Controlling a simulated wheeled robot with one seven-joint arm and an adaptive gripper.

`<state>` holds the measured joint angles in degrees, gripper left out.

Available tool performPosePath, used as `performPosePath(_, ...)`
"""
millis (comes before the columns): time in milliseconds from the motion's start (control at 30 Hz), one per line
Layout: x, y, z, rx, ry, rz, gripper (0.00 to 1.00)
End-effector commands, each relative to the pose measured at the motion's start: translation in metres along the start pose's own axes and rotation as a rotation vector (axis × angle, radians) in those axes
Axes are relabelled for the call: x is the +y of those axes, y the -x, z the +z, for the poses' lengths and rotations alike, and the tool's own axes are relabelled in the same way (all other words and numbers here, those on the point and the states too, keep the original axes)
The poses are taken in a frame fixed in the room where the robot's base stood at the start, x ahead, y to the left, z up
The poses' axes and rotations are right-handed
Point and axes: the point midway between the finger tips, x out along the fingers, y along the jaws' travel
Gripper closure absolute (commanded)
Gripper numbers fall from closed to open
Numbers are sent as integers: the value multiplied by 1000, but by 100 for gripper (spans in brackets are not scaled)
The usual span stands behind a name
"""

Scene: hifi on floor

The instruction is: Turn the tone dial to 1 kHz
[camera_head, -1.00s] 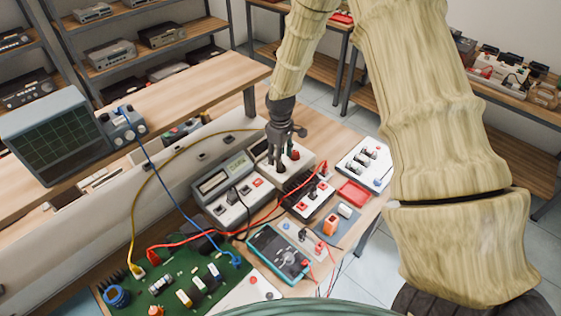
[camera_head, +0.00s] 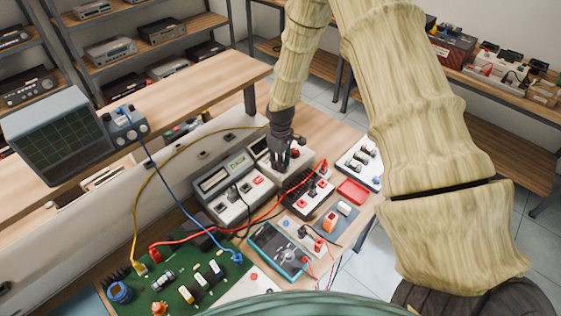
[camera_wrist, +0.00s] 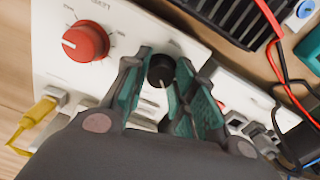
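My gripper (camera_head: 281,164) is over the white instrument box (camera_head: 305,157) at the back of the bench. In the wrist view my gripper's fingers (camera_wrist: 164,72) stand on both sides of a small black dial (camera_wrist: 161,68), with their teal pads close against it. The black dial has a pale pointer line at its lower edge. A larger red dial (camera_wrist: 86,41) with a white pointer is to the left on the same white panel (camera_wrist: 120,22). Scale marks surround the red dial, but the lettering is too small to read. The fingers partly cover the panel around the black dial.
A grey meter (camera_head: 218,182) with a display stands left of the box. A dark finned unit (camera_head: 298,181) with red leads stands in front. A yellow plug (camera_wrist: 40,108) is at the panel's lower left. A red tray (camera_head: 353,190) lies to the right.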

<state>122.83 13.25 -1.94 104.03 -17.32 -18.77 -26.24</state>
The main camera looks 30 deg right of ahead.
Motion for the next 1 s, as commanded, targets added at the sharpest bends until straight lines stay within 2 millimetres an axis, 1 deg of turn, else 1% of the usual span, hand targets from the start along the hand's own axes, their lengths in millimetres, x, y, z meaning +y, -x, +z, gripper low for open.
performPosePath(33, 0, 0, 0, 0, 0, 0, 89)
performPosePath(100, 0, 0, 0, 0, 0, 0, 99)
performPosePath(267, 0, 0, 0, 0, -4, 0, 99)
performPosePath(467, 0, -1, 0, 0, -53, 1, 99)
performPosePath(667, 1, -2, 0, 0, -175, 1, 99)
performPosePath(1000, 1, -1, 0, 1, -463, 2, 99)
